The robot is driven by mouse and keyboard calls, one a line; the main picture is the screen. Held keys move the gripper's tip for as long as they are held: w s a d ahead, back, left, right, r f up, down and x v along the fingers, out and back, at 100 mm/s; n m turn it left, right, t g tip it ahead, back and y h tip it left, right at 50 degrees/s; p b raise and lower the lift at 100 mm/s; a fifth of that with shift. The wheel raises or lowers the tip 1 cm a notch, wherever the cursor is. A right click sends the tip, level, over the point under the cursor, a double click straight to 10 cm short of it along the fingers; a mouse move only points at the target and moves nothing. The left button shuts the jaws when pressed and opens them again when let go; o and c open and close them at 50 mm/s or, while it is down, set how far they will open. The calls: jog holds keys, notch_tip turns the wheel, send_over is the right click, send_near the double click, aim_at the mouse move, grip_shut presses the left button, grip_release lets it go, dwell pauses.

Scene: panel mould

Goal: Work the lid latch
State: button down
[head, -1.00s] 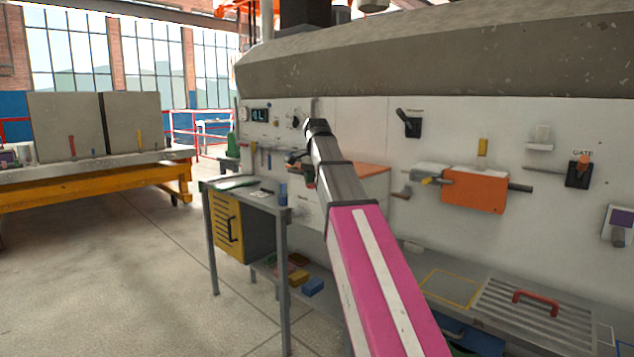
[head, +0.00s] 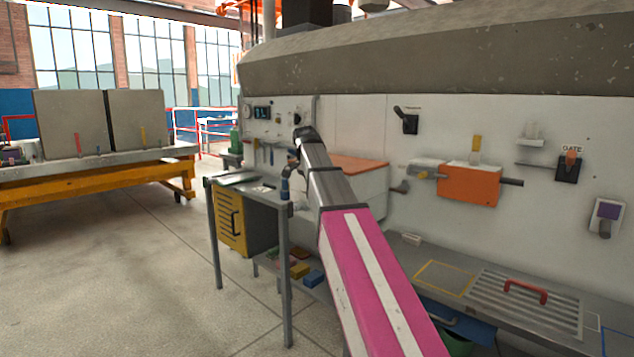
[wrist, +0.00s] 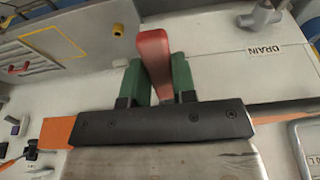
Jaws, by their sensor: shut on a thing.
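A red lever (wrist: 153,48), which I take for the lid latch, stands between the green fingers of my gripper (wrist: 156,75) in the wrist view. The fingers are shut on it, one on each side, and its rounded end sticks out past them. Its base is hidden behind the dark gripper body. In the head view my gripper (head: 292,167) is small and dark, at the left front of a white box with an orange lid (head: 358,164). My arm covers part of that box, and the lever cannot be made out there.
A grey table (head: 250,187) with a yellow drawer unit (head: 230,222) stands left of the box. An orange block (head: 468,185) and a GATE lever (head: 570,160) are on the wall panel. Open floor lies left.

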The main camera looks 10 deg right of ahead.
jog(key=f+t+h, duration=0.1)
jog(key=f+h, duration=0.1)
jog(key=f, duration=0.1)
jog(key=shift+s+a+t, duration=0.15)
jog(key=shift+s+t, duration=0.05)
jog(key=shift+t, duration=0.2)
jog(key=w+d+f+t+h, duration=0.4)
jog(key=f+t+h, duration=0.3)
jog(key=f+h, duration=0.2)
jog(key=shift+w+d+f+t+h, duration=0.2)
jog(key=shift+d+t+h, duration=0.1)
jog(key=shift+d+h, duration=0.65)
jog(key=shift+a, duration=0.1)
jog(key=c, duration=0.9)
grip_release()
jog(key=v, duration=1)
jog(key=shift+s+a, duration=0.25)
